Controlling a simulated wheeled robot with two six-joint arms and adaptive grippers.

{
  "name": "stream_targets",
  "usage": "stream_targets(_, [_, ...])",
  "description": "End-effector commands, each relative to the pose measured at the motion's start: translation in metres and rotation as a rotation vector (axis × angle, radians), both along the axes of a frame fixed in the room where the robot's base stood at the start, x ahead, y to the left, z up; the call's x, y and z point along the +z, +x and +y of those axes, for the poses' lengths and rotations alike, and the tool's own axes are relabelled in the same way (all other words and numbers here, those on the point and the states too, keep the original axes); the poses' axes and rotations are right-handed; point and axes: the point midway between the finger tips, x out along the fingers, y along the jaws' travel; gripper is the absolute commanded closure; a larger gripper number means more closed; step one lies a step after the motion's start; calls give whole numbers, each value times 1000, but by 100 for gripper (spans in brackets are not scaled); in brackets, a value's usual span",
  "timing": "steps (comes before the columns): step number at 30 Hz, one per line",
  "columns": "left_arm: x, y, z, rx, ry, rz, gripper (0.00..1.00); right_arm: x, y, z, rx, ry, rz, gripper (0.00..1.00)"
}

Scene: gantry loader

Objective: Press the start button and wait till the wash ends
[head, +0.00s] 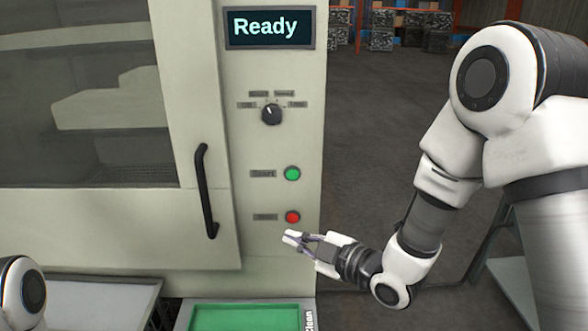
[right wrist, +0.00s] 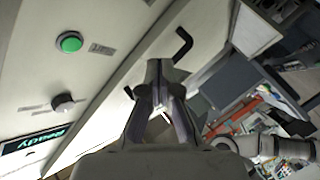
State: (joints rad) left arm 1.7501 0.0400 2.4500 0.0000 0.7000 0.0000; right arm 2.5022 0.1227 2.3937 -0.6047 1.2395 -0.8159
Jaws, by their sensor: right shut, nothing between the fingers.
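The green start button (head: 292,174) sits on the machine's front panel, beside a label reading "Start". It also shows in the right wrist view (right wrist: 69,42). Below it in the head view is a red button (head: 293,217). The display (head: 269,27) at the top reads "Ready". My right gripper (head: 290,238) is shut and empty, just below the red button in the head view. In the right wrist view its closed fingers (right wrist: 160,68) point past the panel, apart from the green button. My left gripper is out of view.
A rotary knob (head: 271,114) is above the green button. The machine door has a window and a black handle (head: 206,190). A green tray (head: 245,317) marked "Clean" is below the panel. Open floor (head: 370,130) lies to the right.

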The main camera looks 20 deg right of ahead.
Motion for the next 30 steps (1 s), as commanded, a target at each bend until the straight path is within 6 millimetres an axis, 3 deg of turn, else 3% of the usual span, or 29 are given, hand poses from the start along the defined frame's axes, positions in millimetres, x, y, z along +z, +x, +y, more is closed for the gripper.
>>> stream_targets(1, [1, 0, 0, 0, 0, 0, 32, 22, 2, -1, -3, 3, -42, 100])
stream_targets(3, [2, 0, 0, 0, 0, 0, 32, 44, 4, -2, -4, 6, -84, 100])
stream_targets(7, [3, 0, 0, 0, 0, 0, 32, 66, 4, -2, -5, 7, -127, 100])
stream_targets(20, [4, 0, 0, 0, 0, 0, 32, 70, 7, -3, -7, 7, -133, 100])
stream_targets(30, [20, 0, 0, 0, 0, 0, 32, 72, 46, -14, -7, 7, -132, 100])
